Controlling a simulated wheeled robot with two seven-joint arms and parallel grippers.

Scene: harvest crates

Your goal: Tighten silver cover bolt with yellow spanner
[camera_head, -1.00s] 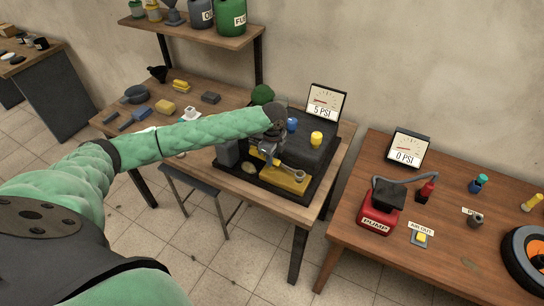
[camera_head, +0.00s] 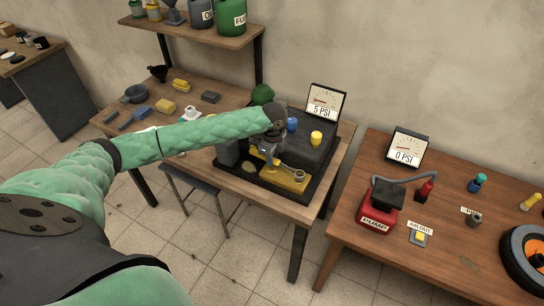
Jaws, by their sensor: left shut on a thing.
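My left gripper (camera_head: 273,158) is over the front of the dark machine block (camera_head: 307,157) on the middle table, pointing down. It is shut on a thin tool, which I take to be the spanner (camera_head: 287,168); its colour is hard to tell at this size. The tool reaches right and forward over the yellow cover (camera_head: 285,181), with its far end near the cover's right side. The silver bolt is not clearly distinguishable there, so I cannot tell whether the tool's end is seated on it. My right gripper is out of view.
Blue and yellow caps (camera_head: 316,138) stand on the block. A gauge reading 5 PSI (camera_head: 325,102) stands behind it. The right table holds a red pump (camera_head: 378,215) and a 0 PSI gauge (camera_head: 406,148).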

